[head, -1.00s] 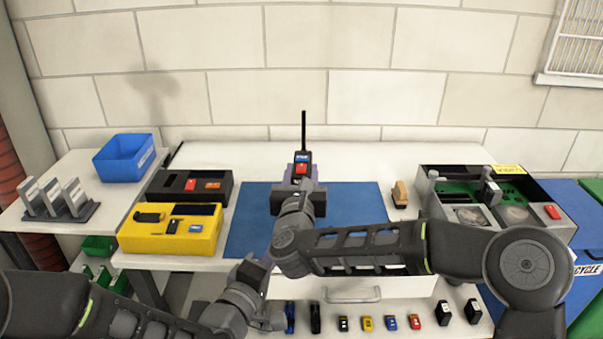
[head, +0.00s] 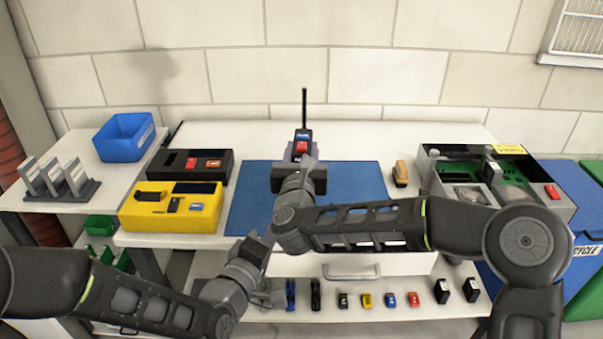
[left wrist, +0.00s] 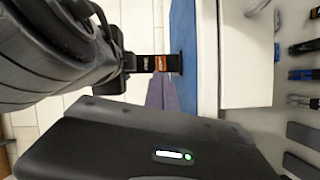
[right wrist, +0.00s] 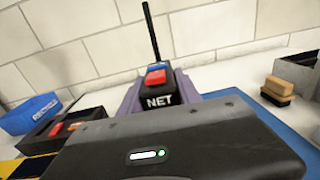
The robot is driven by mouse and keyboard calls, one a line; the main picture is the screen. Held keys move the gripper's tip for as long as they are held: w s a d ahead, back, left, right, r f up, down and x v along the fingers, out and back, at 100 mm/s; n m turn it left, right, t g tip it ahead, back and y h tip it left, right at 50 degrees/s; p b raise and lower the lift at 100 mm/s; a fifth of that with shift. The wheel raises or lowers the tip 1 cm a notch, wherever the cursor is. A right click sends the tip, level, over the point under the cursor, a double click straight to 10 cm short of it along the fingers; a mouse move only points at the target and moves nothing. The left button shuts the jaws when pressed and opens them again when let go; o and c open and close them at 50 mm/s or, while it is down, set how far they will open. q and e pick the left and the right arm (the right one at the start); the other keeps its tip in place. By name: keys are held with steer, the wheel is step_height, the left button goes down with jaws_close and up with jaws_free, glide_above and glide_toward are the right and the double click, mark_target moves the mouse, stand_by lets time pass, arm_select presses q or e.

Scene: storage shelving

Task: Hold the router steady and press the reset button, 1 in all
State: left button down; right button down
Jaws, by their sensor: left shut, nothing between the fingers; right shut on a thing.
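The router (head: 303,137) is a black upright box with a thin antenna, red and blue patches on top and a NET label in the right wrist view (right wrist: 160,101). It stands at the back of the blue mat (head: 345,190). My right gripper (head: 300,158) is shut on the router, with purple fingers beside it in the right wrist view. I cannot tell which part is the reset button; a red patch (right wrist: 156,76) shows on top. My left gripper (head: 266,238) is shut and empty, low in front of the mat, apart from the router. Its purple fingers (left wrist: 163,94) show in the left wrist view.
A yellow case (head: 170,216) and a black case (head: 213,165) stand left of the mat. A blue bin (head: 124,147) is farther left. A tan block (head: 401,173) and a grey open case (head: 566,203) are on the right. Several small items line the lower shelf (head: 325,313).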

arm_select(q)
steer(key=d+m+g+h, duration=0.1)
steer(key=m, duration=0.9)
steer(key=s+d+m+g+h, duration=0.1)
steer(key=m+g, duration=0.1)
steer(key=m, duration=0.9)
steer(key=s+m+g+h, duration=0.1)
steer(key=m+g+h, duration=0.1)
steer(key=m, duration=0.8)
steer(key=shift+d+f+m, duration=0.25)
steer(key=shift+d+m, duration=0.15)
steer(key=shift+w+d, duration=0.15)
steer(key=shift+w, duration=2.05)
steer(key=shift+w+d, duration=0.1)
steer(key=shift+w, duration=2.05)
steer(key=shift+w, duration=0.4)
